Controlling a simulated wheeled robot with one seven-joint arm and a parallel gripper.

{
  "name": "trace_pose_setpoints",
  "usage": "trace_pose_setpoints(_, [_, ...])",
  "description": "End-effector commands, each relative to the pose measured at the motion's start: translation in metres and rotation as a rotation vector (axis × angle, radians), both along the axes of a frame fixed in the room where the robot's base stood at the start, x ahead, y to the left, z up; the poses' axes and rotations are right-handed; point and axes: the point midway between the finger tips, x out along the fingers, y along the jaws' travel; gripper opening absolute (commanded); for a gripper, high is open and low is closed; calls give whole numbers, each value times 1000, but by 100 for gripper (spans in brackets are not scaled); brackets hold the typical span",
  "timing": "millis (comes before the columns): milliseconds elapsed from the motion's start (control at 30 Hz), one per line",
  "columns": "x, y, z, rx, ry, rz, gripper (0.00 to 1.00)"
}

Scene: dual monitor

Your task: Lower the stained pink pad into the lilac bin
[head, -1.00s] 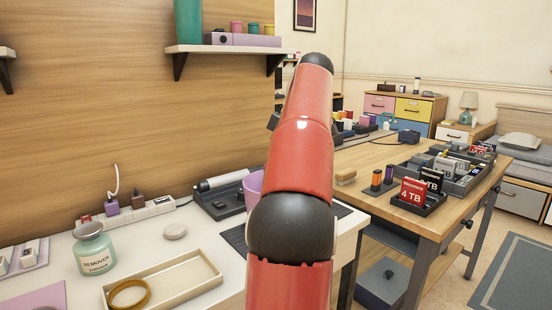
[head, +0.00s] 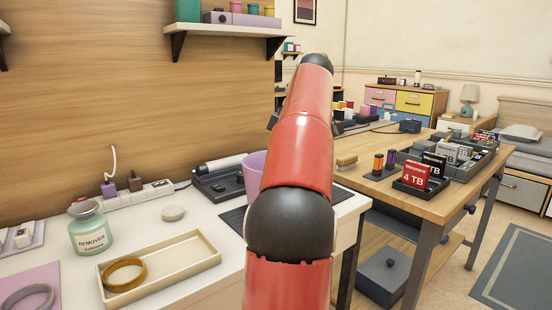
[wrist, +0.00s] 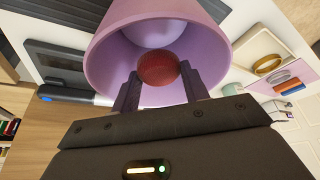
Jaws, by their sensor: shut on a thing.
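The lilac bin (wrist: 108,62) fills the upper middle of the wrist view, with its open mouth toward my gripper. In the head view the bin (head: 253,172) stands on the white table, partly hidden behind my red arm. My gripper (wrist: 160,80) is shut on a round, ridged pad (wrist: 158,68), which looks dark red here. The fingertips and pad appear over the bin's mouth, with the bin's inner wall and paler bottom behind them. I cannot tell how deep they are. The head view does not show my gripper or the pad.
A cream tray (head: 200,245) holding a mustard ring (head: 125,274), a remover bottle (head: 90,230) and a power strip (head: 135,192) share the white table. A wooden desk (head: 450,205) with drive boxes is at right.

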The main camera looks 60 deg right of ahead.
Motion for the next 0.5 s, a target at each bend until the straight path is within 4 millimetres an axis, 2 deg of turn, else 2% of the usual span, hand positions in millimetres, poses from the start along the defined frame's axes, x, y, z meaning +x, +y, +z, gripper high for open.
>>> trace_pose_setpoints(500, [0, 0, -28, 0, 0, 1, 24])
